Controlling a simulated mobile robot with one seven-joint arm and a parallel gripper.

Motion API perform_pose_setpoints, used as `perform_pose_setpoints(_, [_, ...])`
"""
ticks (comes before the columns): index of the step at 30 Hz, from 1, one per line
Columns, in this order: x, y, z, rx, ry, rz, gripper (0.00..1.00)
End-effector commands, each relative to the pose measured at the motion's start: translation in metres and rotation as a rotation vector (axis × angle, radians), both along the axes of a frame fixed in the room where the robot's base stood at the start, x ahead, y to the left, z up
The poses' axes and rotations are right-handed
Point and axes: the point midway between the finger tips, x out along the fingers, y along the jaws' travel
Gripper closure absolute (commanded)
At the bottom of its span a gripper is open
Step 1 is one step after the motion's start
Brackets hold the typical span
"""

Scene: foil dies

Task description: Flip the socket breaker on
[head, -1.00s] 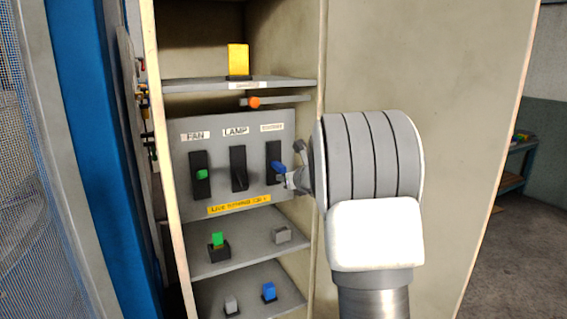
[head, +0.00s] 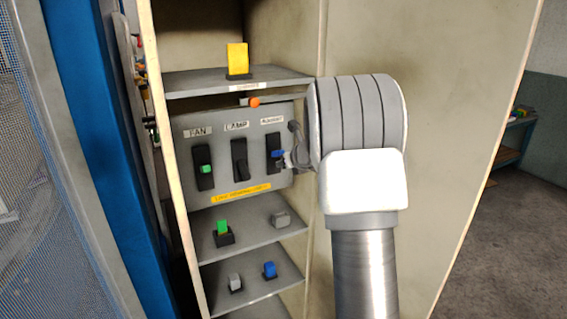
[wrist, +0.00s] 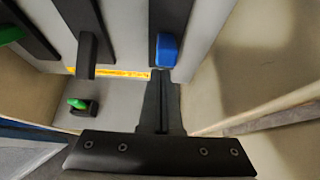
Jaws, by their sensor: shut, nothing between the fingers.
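The breaker panel (head: 222,150) has three upright black slots, the left two labelled FAN and LAMP. The right slot's label (head: 272,120) is too blurred to read. A blue lever (head: 278,153) sticks out of that right slot, near mid-height and roughly level. It also shows in the wrist view (wrist: 167,50). My gripper (head: 289,160) is shut and empty at the blue lever. In the wrist view, my fingertips (wrist: 161,74) are just below the lever's lower end; I cannot tell if they touch. My wrist hides part of the panel's right edge.
The FAN lever is green (head: 206,169), the LAMP lever black (head: 240,168). An orange knob (head: 254,102) and a shelf (head: 200,80) with a yellow block (head: 238,58) are above. Lower shelves hold small green, grey and blue switches. The cabinet side wall (head: 440,120) is right.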

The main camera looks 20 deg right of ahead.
Motion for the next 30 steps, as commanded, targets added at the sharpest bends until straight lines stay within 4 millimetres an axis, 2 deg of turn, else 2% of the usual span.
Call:
perform_pose_setpoints(6, [0.000,0.000,0.013,0.001,-0.001,-0.001,1.00])
perform_pose_setpoints(18, [0.000,0.000,0.011,0.000,-0.001,0.000,1.00])
perform_pose_setpoints(23, [-0.001,-0.002,0.000,0.001,-0.001,0.001,1.00])
perform_pose_setpoints(30, [-0.005,-0.008,-0.031,0.000,0.000,0.004,1.00])
